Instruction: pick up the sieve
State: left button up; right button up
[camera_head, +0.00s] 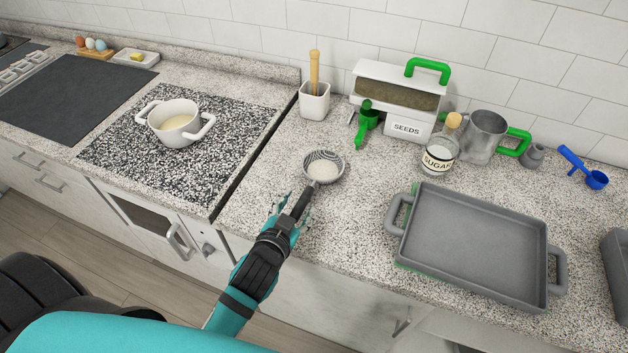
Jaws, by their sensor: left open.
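The sieve (323,166) lies on the speckled counter in the middle of the head view. Its round bowl has a dark patterned rim and shows a pale, whitish inside. Its dark handle points down and left toward my left gripper. My left gripper (294,207) is open, with its fingers on either side of the handle. Whether the fingers touch the handle I cannot tell. Part of the handle is hidden by the gripper. My right gripper is not in view.
A grey tray (476,244) lies to the right. Behind the sieve stand a white cup with a wooden-handled tool (314,103), a green scoop (367,122), a seeds box (405,126) and a sugar jar (440,151). A white pot (176,127) stands left on a speckled board.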

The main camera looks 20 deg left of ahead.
aim_at(305, 198)
pick_arm(q)
jog(key=p+x, duration=0.1)
jog(key=x, duration=0.4)
jog(key=shift+d+f, duration=0.15)
jog(key=shift+f, duration=0.05)
jog(key=shift+w+f+p, duration=0.25)
jog(key=shift+w+p, duration=0.05)
jog(key=shift+w, duration=0.1)
jog(key=shift+s, duration=0.1)
jog(key=shift+c, duration=1)
grip_shut()
